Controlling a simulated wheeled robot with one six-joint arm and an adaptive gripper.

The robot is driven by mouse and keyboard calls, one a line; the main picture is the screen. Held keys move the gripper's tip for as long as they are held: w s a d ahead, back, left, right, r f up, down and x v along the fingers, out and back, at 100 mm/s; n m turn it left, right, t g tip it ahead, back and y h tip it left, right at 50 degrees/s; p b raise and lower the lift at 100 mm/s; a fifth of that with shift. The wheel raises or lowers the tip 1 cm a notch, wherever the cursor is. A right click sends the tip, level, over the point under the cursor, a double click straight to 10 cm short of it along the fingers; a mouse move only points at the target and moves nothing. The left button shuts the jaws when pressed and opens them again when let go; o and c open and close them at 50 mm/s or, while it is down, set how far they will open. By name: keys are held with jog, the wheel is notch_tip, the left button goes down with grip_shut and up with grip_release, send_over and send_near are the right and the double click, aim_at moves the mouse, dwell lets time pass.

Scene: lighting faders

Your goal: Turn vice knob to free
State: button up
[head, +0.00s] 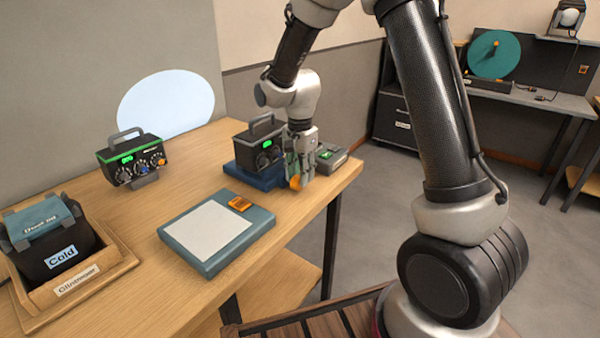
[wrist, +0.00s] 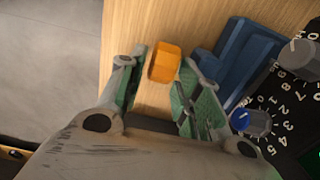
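The orange vice knob (head: 295,183) is at the near right end of the blue vice (head: 250,180), on the bench. In the wrist view the knob (wrist: 165,62) lies between my fingertips, nearer the right finger; I cannot tell if they touch. My gripper (head: 299,172) points down over it, with its fingers (wrist: 162,78) spread apart around the knob. The blue vice body (wrist: 236,60) is just right of the fingers. A black box with dials (head: 262,150) and a handle sits in the vice; its dials also show in the wrist view (wrist: 258,124).
A grey device with a green screen (head: 332,154) stands close behind my gripper. A teal-edged pad (head: 212,232) lies in front. Another black dial box (head: 130,160) and a wooden tray (head: 110,262) holding a black pouch are at left. The bench's right edge is near.

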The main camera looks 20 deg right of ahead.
jog(key=c, duration=0.7)
jog(key=shift+o, duration=0.2)
jog(key=shift+s+a+r+t+h, duration=0.1)
jog(key=shift+s+a+t+h, duration=0.15)
jog(key=shift+t+h, duration=0.4)
jog(key=shift+s+a+t+h, duration=0.15)
jog(key=shift+t+h, duration=0.25)
jog(key=shift+h, duration=0.25)
jog(key=shift+a+t+h, duration=0.1)
jog(key=shift+t+h, duration=0.25)
jog(key=shift+h, duration=0.25)
jog(key=o, duration=0.7)
jog(key=shift+o, duration=0.2)
jog(key=v, duration=1.2)
jog(key=shift+d, duration=0.1)
